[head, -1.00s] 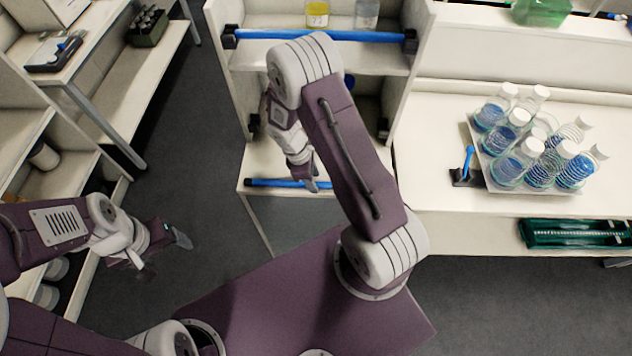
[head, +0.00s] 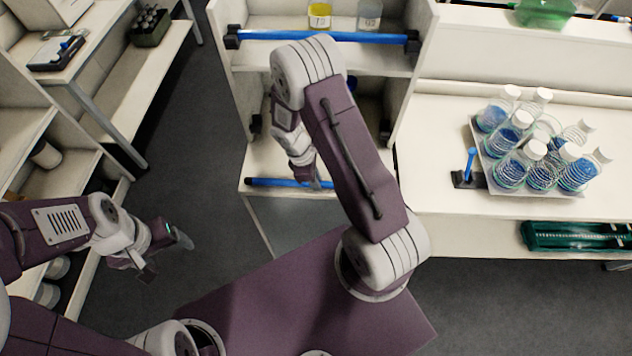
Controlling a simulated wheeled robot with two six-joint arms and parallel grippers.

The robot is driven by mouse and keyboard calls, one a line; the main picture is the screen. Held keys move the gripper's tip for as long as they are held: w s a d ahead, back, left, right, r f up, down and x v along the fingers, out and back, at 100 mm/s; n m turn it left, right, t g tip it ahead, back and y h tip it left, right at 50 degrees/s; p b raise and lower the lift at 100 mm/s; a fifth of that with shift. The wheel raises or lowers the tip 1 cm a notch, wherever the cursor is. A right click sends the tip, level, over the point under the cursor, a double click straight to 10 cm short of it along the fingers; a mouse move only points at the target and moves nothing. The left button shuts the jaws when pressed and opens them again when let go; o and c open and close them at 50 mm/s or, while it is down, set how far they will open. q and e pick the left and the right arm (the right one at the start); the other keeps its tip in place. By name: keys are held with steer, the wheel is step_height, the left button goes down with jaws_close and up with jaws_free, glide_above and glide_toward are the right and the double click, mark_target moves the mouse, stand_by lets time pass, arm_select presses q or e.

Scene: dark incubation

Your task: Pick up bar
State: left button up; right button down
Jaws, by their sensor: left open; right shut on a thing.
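A blue bar (head: 273,183) lies along the front edge of the low shelf of the white shelf unit. Its right part is hidden behind my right arm. My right gripper (head: 317,183) is shut on this bar, and its fingers are partly hidden by the arm. Another blue bar (head: 370,37) sits across the upper shelf's front in black end holders. My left gripper (head: 168,254) is open and empty, above the floor at the left.
A white bench (head: 430,150) on the right carries a tray (head: 480,165) of several blue-filled bottles and a small black stand (head: 466,180) with a blue piece. A green rack (head: 575,236) lies under the bench. Shelves stand at the left, with grey floor (head: 190,150) between.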

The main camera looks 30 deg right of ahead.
steer(key=v, duration=0.3)
steer(key=shift+s+d+r+b, duration=0.1)
steer(key=shift+d+b, duration=0.25)
steer(key=s+d+r+b, duration=0.1)
steer(key=s+d+r, duration=0.1)
steer(key=s+r, duration=0.5)
steer(key=s, duration=0.4)
steer(key=shift+s+b, duration=0.3)
steer(key=shift+s, duration=0.05)
steer(key=shift+d, duration=0.2)
